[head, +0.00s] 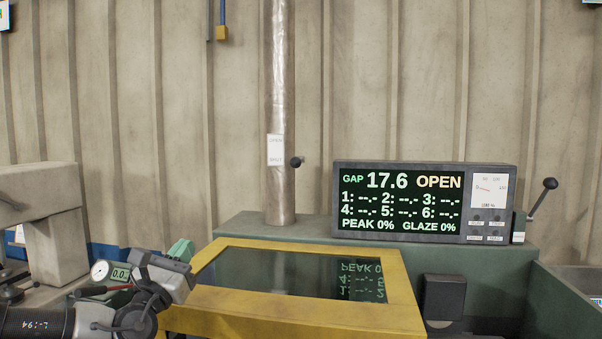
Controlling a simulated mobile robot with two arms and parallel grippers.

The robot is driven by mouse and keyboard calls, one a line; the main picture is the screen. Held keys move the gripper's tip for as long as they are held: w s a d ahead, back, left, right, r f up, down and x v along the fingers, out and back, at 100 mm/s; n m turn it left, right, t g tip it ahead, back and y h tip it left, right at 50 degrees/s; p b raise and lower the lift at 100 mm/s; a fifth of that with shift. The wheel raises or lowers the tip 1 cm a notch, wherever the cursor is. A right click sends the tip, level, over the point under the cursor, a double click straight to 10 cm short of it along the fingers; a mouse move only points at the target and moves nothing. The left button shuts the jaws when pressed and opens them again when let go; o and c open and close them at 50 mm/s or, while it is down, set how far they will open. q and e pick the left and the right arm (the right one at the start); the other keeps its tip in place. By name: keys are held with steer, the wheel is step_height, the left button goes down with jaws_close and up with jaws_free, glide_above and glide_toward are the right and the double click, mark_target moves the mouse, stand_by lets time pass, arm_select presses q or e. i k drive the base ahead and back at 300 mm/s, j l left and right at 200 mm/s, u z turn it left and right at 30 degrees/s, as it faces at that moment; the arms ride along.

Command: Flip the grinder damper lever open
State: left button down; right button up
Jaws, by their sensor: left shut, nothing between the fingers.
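A silvery vertical duct (279,80) rises behind the grinder. A short lever with a round black knob (297,162) sticks out from the duct's right side. A white label (275,150) beside it reads OPEN at the top, with a smaller, hard-to-read word at the bottom. The knob is about level with the lower word. My left gripper (181,250) is at the lower left, its green fingertips shut and empty. It is in front of the yellow frame's left corner, well below and left of the lever. My right gripper is out of view.
A yellow-framed dark glass panel (370,317) fills the lower middle. A display box (345,233) reading GAP 17.6 OPEN stands right of the duct on the green housing (245,222). Another black-knobbed lever (543,193) is at its right. A grey machine (55,245) stands left.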

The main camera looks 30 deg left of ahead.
mark_target(295, 162)
steer(key=i, duration=1.1)
